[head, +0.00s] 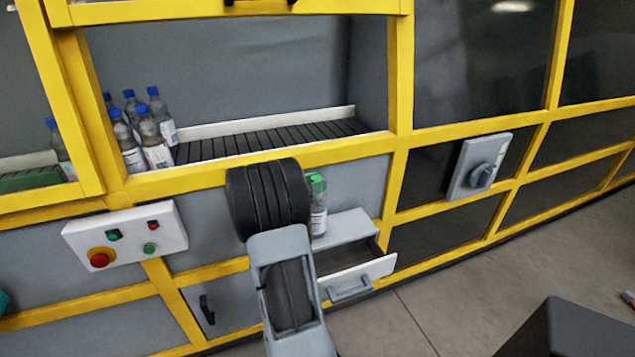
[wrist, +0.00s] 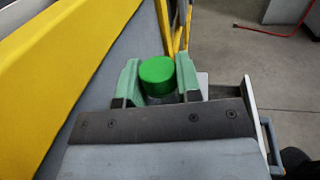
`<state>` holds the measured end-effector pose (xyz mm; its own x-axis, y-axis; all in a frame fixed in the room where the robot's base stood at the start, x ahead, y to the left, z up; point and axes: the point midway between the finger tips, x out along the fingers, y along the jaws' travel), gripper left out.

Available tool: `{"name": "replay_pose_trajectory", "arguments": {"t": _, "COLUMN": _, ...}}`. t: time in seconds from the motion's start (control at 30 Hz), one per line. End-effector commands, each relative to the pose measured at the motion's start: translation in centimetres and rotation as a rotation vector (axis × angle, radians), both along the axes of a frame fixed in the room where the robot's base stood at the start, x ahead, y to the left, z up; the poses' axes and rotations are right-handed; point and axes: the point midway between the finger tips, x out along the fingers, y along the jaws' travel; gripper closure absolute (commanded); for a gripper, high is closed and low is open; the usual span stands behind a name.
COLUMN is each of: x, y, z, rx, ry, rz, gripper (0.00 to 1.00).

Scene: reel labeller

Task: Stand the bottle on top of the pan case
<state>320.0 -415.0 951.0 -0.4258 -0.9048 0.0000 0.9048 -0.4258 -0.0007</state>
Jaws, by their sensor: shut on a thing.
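The bottle (head: 319,220) is clear with a white label and a green cap, and it is upright. In the wrist view its green cap (wrist: 157,70) sits between the two pale green fingers of my gripper (wrist: 158,82), which is shut on the bottle. The pan case (head: 345,226) is a light grey box on the machine front, with its drawer (head: 345,279) pulled out. The bottle's lower end shows at the left part of the case top. I cannot tell whether it touches. My arm hides most of my gripper and the case's left side in the head view.
Several blue-capped bottles (head: 153,140) stand on the conveyor (head: 265,138) behind the yellow frame (head: 402,75). A control box (head: 125,236) with buttons is at left, and a grey switch box (head: 478,166) at right. The floor (head: 440,305) at right is mostly clear.

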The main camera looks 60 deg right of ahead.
Motion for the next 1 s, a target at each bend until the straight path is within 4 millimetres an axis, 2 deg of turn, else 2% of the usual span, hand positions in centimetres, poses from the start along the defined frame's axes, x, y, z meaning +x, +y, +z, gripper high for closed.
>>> {"name": "replay_pose_trajectory", "arguments": {"t": 0.3, "x": 0.0, "y": 0.0, "z": -0.1, "rx": -0.003, "ry": -0.001, "rz": 0.000, "gripper": 1.00}}
{"name": "replay_pose_trajectory", "arguments": {"t": 0.33, "x": 0.0, "y": 0.0, "z": -0.3, "rx": 0.000, "ry": 0.000, "rz": 0.000, "gripper": 0.67}}
{"name": "replay_pose_trajectory", "arguments": {"t": 0.6, "x": 0.0, "y": 0.0, "z": -0.2, "rx": 0.000, "ry": 0.000, "rz": 0.000, "gripper": 0.43}}
{"name": "replay_pose_trajectory", "arguments": {"t": 0.9, "x": 0.0, "y": 0.1, "z": 0.3, "rx": -0.001, "ry": -0.002, "rz": 0.000, "gripper": 0.43}}
{"name": "replay_pose_trajectory", "arguments": {"t": 1.0, "x": 0.6, "y": 1.1, "z": 0.1, "rx": 0.000, "ry": -0.001, "rz": 0.003, "gripper": 0.43}}
